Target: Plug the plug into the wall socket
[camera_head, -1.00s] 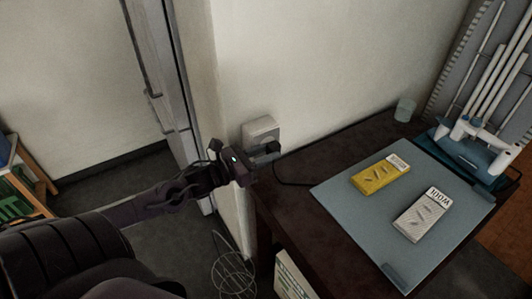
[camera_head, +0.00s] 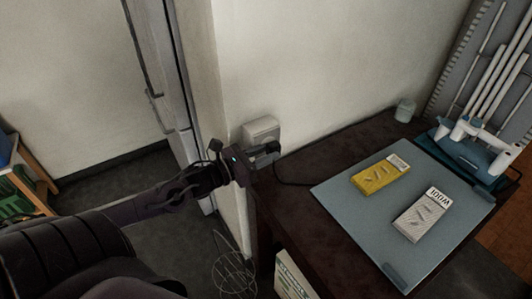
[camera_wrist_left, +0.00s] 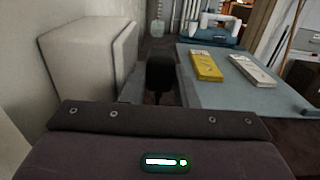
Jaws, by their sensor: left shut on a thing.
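The wall socket (camera_head: 262,130) is a pale box on the white wall, just above the back left corner of the dark table. In the left wrist view the socket (camera_wrist_left: 95,55) is the large pale block at left. My left gripper (camera_head: 261,154) is shut on the black plug (camera_head: 272,147), in front of the socket's lower part. In the left wrist view the plug (camera_wrist_left: 160,72) stands between the fingers (camera_wrist_left: 158,92), right of the socket's front face with a small gap visible. The plug's pins and the socket holes are hidden. My right gripper is not in view.
A black cord (camera_head: 290,183) runs along the dark table (camera_head: 290,215). A blue-grey mat (camera_head: 345,215) holds a yellow box (camera_head: 380,177) and a white box (camera_head: 422,214). A small glass (camera_head: 405,110) and a white-and-blue rack (camera_head: 475,140) stand behind. A wire basket (camera_head: 235,275) is below.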

